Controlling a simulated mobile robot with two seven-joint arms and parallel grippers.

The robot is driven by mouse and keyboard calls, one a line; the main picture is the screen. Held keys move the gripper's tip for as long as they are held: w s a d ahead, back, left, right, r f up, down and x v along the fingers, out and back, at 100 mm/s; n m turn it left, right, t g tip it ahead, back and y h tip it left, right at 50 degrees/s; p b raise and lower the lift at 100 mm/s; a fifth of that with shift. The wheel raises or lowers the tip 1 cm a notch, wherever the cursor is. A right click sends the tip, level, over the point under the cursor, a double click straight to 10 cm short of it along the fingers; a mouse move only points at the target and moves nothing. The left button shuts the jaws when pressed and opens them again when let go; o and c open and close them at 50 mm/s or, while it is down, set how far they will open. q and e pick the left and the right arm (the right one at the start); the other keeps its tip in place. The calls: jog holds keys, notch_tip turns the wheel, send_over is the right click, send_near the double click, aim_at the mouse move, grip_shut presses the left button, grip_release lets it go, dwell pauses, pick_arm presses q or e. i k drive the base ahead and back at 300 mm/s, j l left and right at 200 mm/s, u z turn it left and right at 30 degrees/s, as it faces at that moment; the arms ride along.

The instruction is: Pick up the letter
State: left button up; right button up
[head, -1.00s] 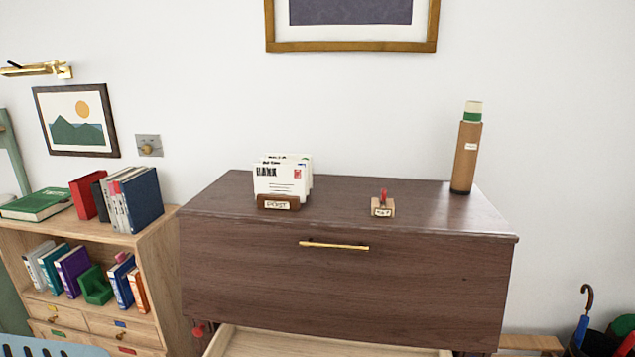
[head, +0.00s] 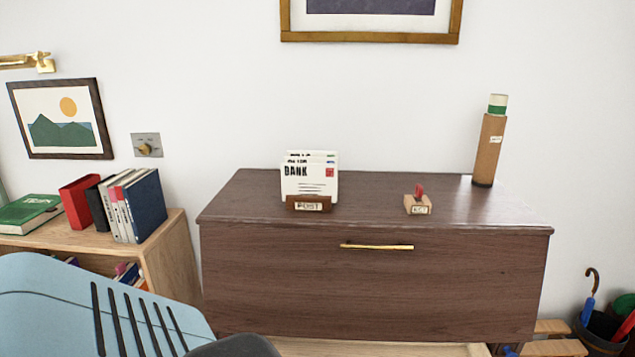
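Several white letters (head: 309,183) stand upright in a small brown holder labelled POST (head: 309,204) on top of the dark wooden cabinet (head: 375,275). The front letter reads BANK and has a red stamp. The letters behind it show only their upper edges. Neither of my grippers is in view, and nothing is touching the letters.
A small red-handled stamp (head: 419,203) sits right of the letters. A brown tube (head: 488,145) stands at the cabinet's back right. A bookshelf (head: 170,250) is at left. A light blue slotted shape, seemingly part of my arm, covers the lower left. The cabinet's front top is clear.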

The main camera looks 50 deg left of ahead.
aim_at(296, 179)
jog(key=k+j+z, duration=0.2)
jog(key=j, duration=0.2)
jog(key=k+j+z, duration=0.2)
jog(key=j, duration=0.2)
jog(key=k+j, duration=0.6)
jog(key=k+j+z, duration=0.1)
jog(key=k+j, duration=0.5)
jog(key=j, duration=0.25)
